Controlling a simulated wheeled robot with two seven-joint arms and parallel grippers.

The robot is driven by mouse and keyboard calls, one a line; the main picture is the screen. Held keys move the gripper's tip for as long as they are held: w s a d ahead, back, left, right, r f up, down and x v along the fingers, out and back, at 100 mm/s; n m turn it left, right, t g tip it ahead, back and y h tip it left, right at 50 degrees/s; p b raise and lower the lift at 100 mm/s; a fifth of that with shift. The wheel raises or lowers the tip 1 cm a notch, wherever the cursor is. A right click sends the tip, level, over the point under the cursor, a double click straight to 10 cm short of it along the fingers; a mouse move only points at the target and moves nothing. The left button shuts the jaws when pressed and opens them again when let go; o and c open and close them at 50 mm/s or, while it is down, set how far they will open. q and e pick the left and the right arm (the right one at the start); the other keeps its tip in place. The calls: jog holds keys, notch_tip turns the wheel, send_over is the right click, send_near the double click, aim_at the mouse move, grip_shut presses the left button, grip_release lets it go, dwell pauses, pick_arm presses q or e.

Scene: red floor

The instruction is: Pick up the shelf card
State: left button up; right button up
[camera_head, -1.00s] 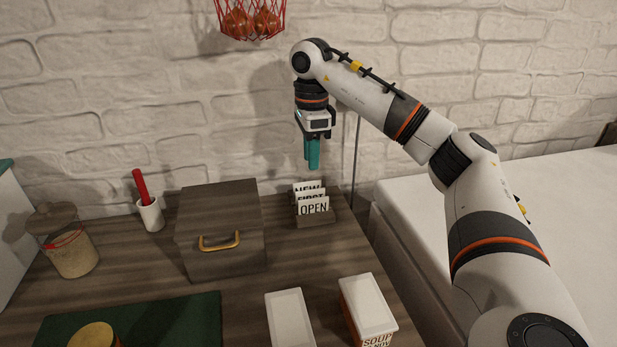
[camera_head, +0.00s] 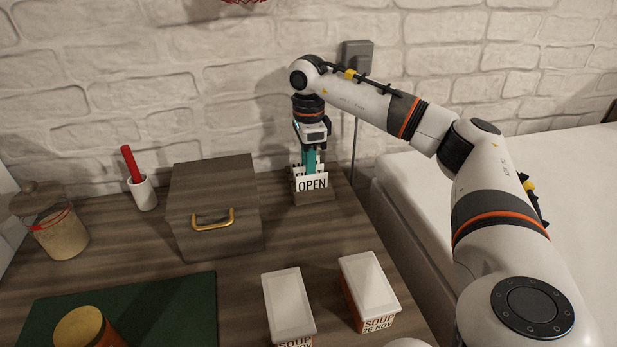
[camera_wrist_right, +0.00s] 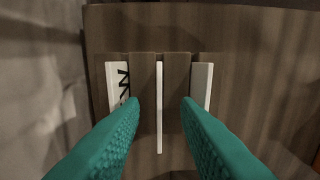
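A dark wooden card holder (camera_head: 313,197) stands at the back right of the table in the head view. Three white cards stand in its slots. The front card (camera_head: 312,184) reads OPEN. In the wrist view the card with black letters (camera_wrist_right: 117,84) is at the left, a middle card (camera_wrist_right: 159,112) is edge-on, and another card (camera_wrist_right: 203,84) is at the right. My right gripper (camera_head: 309,162) points down over the holder. Its teal fingers (camera_wrist_right: 160,103) are open, one on each side of the middle card, with visible gaps. My left gripper is out of view.
A lidded wooden box (camera_head: 213,206) with a brass handle stands left of the holder. A white cup (camera_head: 142,194) with a red stick and a glass jar (camera_head: 60,235) are further left. Two white-lidded soup tubs (camera_head: 288,305) (camera_head: 368,288) stand in front. The brick wall is close behind.

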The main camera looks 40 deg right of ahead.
notch_tip(320, 180, down, 2)
jog(key=shift+f, duration=0.2)
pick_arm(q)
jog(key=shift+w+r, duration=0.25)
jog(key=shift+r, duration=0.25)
pick_arm(e)
grip_shut()
jog(key=shift+r, duration=0.1)
